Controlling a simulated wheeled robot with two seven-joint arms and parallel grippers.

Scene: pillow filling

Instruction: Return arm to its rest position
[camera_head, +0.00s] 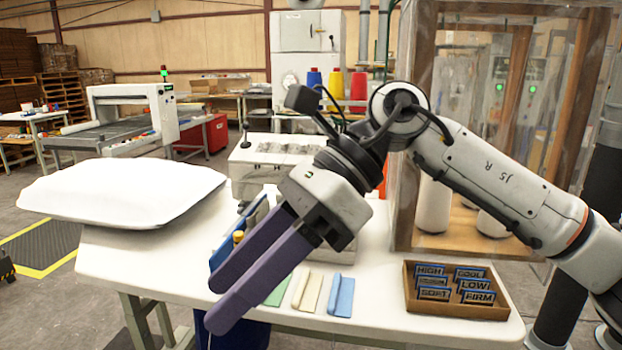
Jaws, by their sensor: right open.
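My right gripper (230,289) reaches in from the right and hangs over the front of the white table, pointing down and to the left. Its two purple fingers are apart with nothing between them. My right arm (500,185) spans the right half of the view, in front of the wood-framed clear cabinet. My left gripper is not in view. A white pillow (125,192) lies on the left end of the table, apart from the gripper. The gripper hides part of the table and the things behind it.
The white table (385,323) holds a wooden box (457,313) of labelled tags at front right. Folded fabric pieces, blue (341,295), cream (307,291) and green, lie beside the fingers. A grey machine (262,160) and the cabinet (400,215) stand behind.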

